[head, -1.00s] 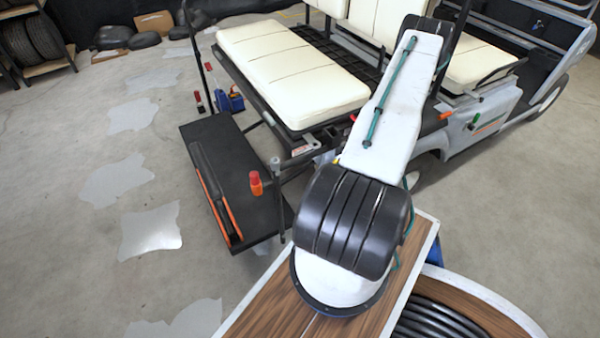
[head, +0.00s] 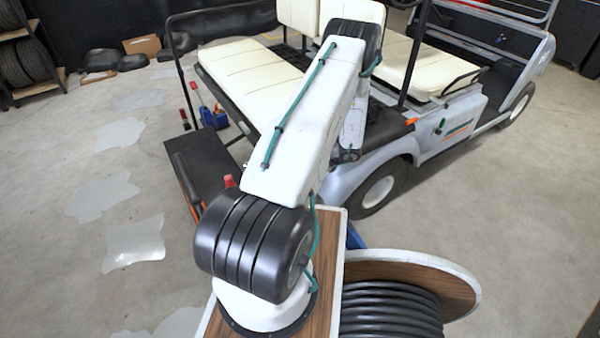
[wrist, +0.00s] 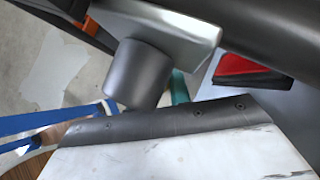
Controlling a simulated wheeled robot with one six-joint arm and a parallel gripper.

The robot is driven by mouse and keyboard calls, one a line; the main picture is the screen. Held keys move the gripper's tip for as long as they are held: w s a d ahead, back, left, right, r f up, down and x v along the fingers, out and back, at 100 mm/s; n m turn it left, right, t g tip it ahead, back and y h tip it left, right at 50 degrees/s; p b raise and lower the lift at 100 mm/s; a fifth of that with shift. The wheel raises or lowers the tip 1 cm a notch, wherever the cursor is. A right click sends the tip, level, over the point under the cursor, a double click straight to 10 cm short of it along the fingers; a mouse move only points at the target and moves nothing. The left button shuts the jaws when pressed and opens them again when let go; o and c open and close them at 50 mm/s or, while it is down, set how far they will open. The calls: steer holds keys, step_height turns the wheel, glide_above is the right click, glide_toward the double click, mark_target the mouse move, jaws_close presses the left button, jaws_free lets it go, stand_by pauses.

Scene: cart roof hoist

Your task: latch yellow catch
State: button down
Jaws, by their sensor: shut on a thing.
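I cannot make out a yellow catch in either view. In the head view my arm reaches over the cart's rear corner and its far end bends down behind my own upper arm, so my gripper and what lies there are hidden. In the wrist view a dark grey cylinder (wrist: 138,73) sits below a silver metal piece (wrist: 185,25); I cannot tell what they belong to. No jaw tips can be made out in that view.
The cart (head: 440,130) has cream seats (head: 250,75) and an open frame. A black rear platform (head: 205,155) is at its left. A cable reel (head: 420,268) stands at lower right. Open floor (head: 90,250) lies left. The wrist view shows a red and black part (wrist: 250,72).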

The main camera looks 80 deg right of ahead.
steer(key=shift+s+d, duration=0.1)
steer(key=shift+s, duration=0.05)
steer(key=c, duration=1.3)
jaws_free()
steer(key=v, duration=0.7)
steer(key=shift+s+r, duration=0.15)
steer(key=shift+r, duration=0.2)
